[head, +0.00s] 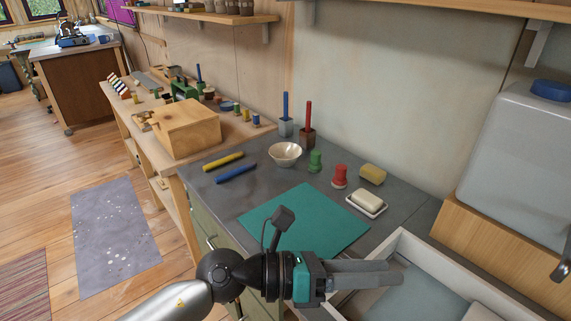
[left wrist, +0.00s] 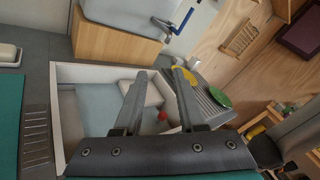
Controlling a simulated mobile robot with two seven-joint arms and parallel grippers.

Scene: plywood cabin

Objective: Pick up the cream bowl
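The cream bowl (head: 285,160) stands upright on the dark grey counter (head: 225,195), near the wall, beyond the green mat (head: 330,222). It looks empty. My left gripper (head: 385,272) is in front of the mat's near edge, by the sink, well apart from the bowl and pointing right. In the left wrist view its two fingers (left wrist: 160,77) are spread with a gap, and nothing is between them. The bowl is not in the left wrist view. My right gripper is not in view.
Blue and red brushes in holders (head: 307,135) stand behind the bowl. A green stamp-like piece (head: 315,162), a red one (head: 339,178), a sponge (head: 373,174) and a soap dish (head: 367,205) are right of it. Yellow (head: 222,162) and blue (head: 236,174) sticks lie left. The mat is bare.

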